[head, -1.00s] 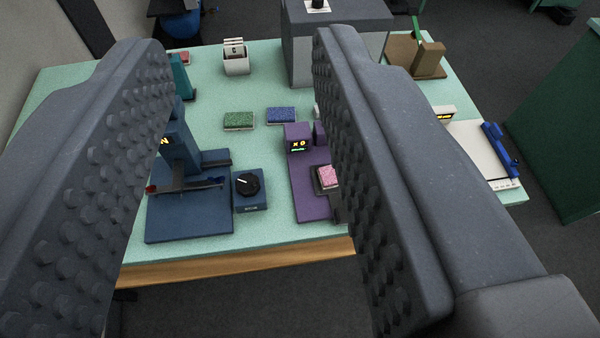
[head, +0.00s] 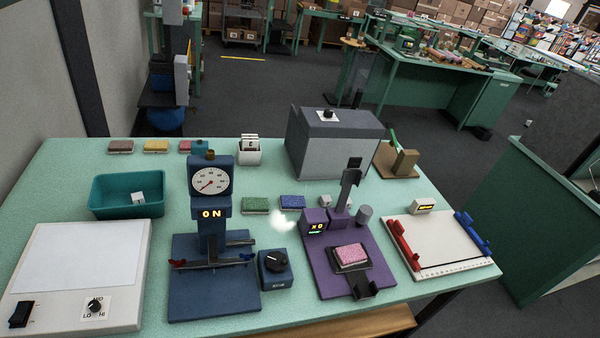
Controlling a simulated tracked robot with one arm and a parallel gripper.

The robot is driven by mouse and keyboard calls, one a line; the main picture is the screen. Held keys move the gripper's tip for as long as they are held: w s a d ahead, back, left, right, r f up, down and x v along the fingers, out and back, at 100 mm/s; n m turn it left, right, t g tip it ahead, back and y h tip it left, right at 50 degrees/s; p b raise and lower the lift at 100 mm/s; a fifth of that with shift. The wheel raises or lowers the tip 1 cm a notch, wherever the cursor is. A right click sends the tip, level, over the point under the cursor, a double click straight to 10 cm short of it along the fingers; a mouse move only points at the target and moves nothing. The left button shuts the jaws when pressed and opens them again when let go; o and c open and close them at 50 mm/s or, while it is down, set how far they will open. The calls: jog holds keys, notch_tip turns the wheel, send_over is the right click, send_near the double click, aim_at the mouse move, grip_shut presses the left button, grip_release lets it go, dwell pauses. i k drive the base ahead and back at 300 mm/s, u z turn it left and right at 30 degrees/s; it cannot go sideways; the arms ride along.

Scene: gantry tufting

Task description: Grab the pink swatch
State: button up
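The pink swatch (head: 350,254) is a small speckled pink pad. It lies on a dark plate of the purple device (head: 325,276), right of the middle of the table. A dark upright arm with a head rises behind the swatch, and the swatch's top is uncovered. My gripper is not in this view, so its opening and its place relative to the swatch cannot be seen.
Left of the purple device stand a blue dial box (head: 275,270) and a blue gauge press (head: 212,245) reading ON. A white board (head: 440,250) with red and blue clamps lies to the right. Green (head: 255,205) and blue (head: 292,202) swatches lie behind. A pale puff (head: 283,222) hangs nearby.

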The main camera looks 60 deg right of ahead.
aim_at(352, 254)
jog(key=u, duration=1.95)
jog(key=k, duration=1.95)
jog(key=z, duration=1.65)
jog(key=i, duration=1)
jog(key=u, duration=0.1)
